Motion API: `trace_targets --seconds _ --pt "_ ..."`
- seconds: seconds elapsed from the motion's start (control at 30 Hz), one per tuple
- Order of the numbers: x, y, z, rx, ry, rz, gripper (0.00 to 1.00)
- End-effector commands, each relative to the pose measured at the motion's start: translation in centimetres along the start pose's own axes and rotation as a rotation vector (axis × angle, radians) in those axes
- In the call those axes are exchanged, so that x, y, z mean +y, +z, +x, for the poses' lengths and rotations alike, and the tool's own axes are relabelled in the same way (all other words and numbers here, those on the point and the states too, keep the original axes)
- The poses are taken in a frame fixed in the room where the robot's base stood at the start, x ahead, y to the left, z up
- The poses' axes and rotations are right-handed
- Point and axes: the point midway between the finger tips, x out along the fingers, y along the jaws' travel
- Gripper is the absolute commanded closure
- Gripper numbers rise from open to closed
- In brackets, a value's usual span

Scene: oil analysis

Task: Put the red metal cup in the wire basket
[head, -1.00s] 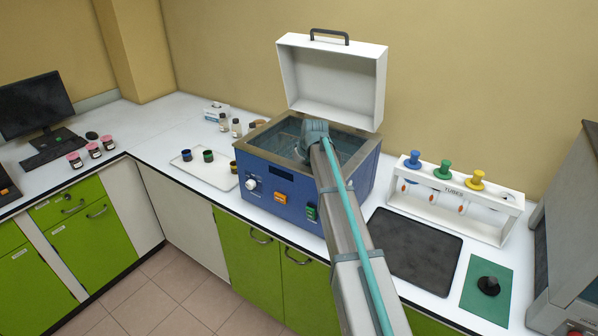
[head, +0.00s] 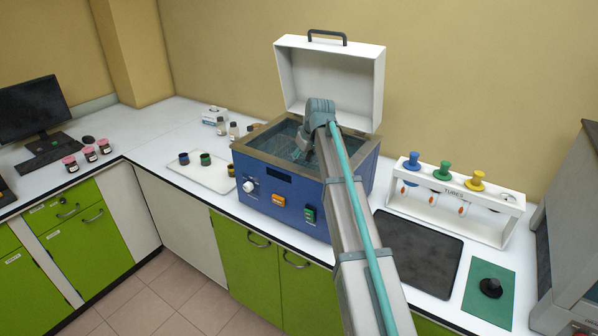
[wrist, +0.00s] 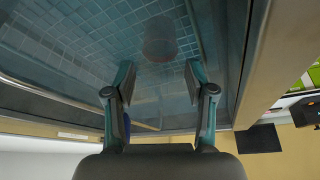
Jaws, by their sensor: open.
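The blue bath (head: 300,190) stands on the counter with its lid raised and liquid inside. The mesh of the wire basket (wrist: 60,45) shows under the liquid in the wrist view. A faint, reddish round cup (wrist: 160,40), which looks like the red metal cup, sits in the basket under the liquid. My gripper (wrist: 158,82) is open and empty, with its fingers apart and the cup beyond their tips, not touching it. In the head view my gripper (head: 304,150) is over the bath opening, partly hidden by my arm. The cup cannot be made out there.
A white tray (head: 212,178) with blue, green and yellow cups is left of the bath. Bottles (head: 233,131) stand behind the tray. The raised lid (head: 335,85) is behind my arm. A tube rack (head: 455,210) and dark mat (head: 415,250) are on the right.

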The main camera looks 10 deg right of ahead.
Motion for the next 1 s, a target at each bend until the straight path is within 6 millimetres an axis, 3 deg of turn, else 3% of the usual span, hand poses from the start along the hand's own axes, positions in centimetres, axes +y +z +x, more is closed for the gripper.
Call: trace_targets --seconds 0.3,0.77,0.87,1.0 --pt "0.0 0.0 -3.6 0.001 0.000 0.000 0.45" --pt "-0.1 -0.1 -4.0 0.002 -0.001 0.000 0.45" --pt "-0.9 -0.9 -4.0 0.033 -0.008 0.002 0.45" --pt "-3.5 -3.6 -4.0 0.130 -0.024 0.012 0.45"
